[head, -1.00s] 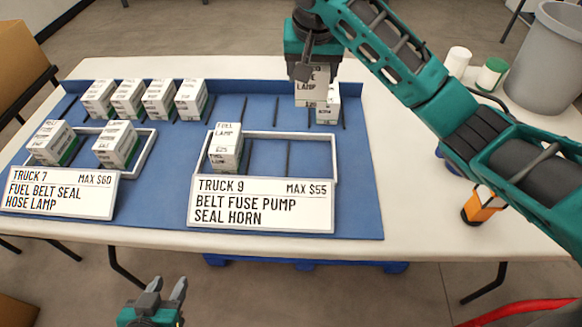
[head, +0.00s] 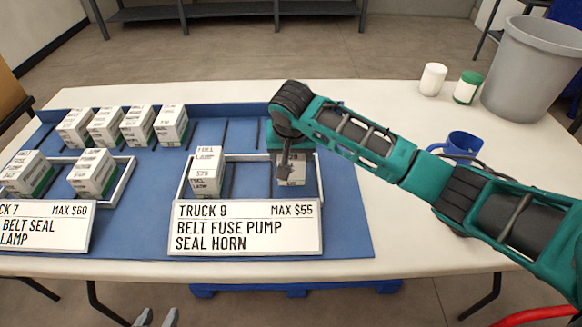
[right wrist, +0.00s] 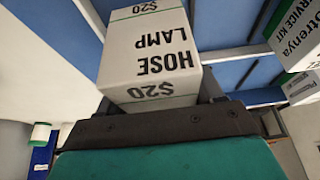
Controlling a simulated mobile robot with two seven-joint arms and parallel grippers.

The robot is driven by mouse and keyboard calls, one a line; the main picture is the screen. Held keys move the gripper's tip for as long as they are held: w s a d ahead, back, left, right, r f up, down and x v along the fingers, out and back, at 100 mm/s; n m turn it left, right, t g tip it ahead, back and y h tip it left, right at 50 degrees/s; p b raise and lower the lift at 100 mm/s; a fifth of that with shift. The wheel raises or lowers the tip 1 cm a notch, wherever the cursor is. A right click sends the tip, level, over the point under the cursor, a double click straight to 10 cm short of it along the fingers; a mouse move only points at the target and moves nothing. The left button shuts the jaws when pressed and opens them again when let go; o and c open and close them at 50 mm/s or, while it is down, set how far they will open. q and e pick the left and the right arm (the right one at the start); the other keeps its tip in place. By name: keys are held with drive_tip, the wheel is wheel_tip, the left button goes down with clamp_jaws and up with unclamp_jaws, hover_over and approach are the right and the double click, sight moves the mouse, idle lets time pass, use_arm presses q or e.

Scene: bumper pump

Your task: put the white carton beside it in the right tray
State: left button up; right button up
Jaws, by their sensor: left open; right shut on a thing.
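My right gripper (head: 284,168) is shut on a white carton (head: 296,178) in the right part of the right tray (head: 255,158). In the right wrist view this carton (right wrist: 150,55) reads HOSE LAMP $20. The arm partly covers it in the head view, and I cannot tell whether it touches the tray floor. Another white carton (head: 206,170), reading FUEL LAMP, stands in the tray's left part, with a gap between the two. My left gripper (head: 157,319) is open and empty at the bottom edge; only its fingertips show.
The TRUCK 9 sign (head: 247,228) stands in front of the right tray. The left tray (head: 124,184) holds two cartons; several more stand in a row behind it.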

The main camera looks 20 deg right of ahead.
wheel_tip(320, 180, down, 4)
drive_tip(key=shift+f+b, duration=0.1)
drive_tip(key=shift+b, duration=0.2)
drive_tip(key=shift+f, duration=0.15)
drive_tip(key=o, duration=1.3)
drive_tip(key=shift+c, duration=0.2)
